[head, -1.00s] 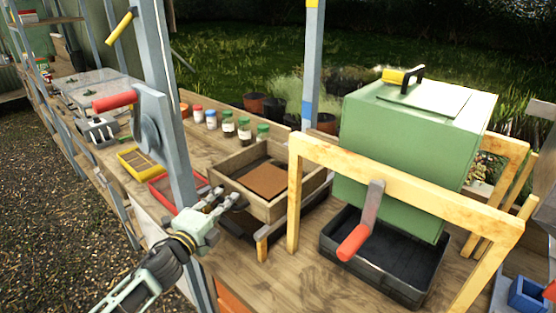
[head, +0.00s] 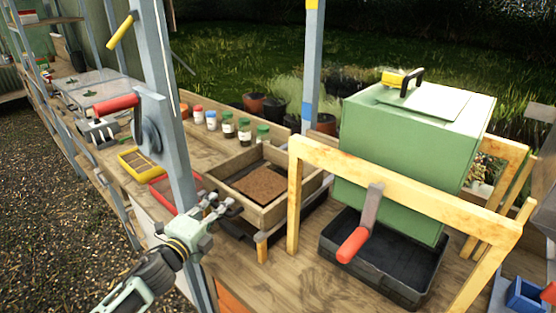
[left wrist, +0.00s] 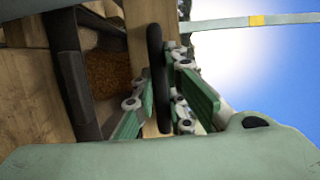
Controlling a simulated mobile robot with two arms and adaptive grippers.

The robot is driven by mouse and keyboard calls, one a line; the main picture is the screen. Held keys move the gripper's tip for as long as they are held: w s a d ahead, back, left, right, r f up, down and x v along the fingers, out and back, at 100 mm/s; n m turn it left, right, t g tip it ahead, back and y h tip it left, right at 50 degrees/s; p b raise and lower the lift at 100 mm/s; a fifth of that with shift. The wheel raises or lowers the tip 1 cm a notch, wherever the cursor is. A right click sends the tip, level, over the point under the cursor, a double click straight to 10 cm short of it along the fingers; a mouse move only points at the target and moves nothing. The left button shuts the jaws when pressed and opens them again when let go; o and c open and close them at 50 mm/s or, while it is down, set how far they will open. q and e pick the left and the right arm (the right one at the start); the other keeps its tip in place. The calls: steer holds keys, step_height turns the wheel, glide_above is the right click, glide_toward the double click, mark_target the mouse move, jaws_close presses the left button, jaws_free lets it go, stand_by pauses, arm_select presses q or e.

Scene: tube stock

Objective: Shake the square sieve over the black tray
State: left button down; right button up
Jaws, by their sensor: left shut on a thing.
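The square wooden sieve (head: 290,202) holds a brown patch of grainy material (head: 260,185), which also shows in the left wrist view (left wrist: 108,72). The sieve sits just above the black tray (head: 290,222), most of which it hides. My left gripper (head: 230,207) is at the sieve's near left side, shut on it. In the left wrist view its green fingers (left wrist: 165,108) lie on either side of a dark bar and pale wood. Whether the sieve touches its support cannot be told. My right gripper is not in view.
A green box (head: 400,160) in a wooden frame stands at the right over another black tray (head: 385,270). Jars (head: 228,127) line the back edge. Yellow and red trays (head: 140,160) lie left, behind a grey post (head: 165,110) with a red-handled crank.

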arm_select(q)
steer(key=w+d, duration=0.2)
steer(key=w+d+b, duration=0.1)
steer(key=w+d, duration=0.1)
steer(key=w, duration=0.1)
steer(key=shift+w+d, duration=0.2)
steer(key=shift+w, duration=0.15)
steer(key=shift+c, duration=1.8)
jaws_free()
steer(key=s+a+p, duration=0.2)
steer(key=s+a, duration=0.4)
steer(key=s, duration=0.2)
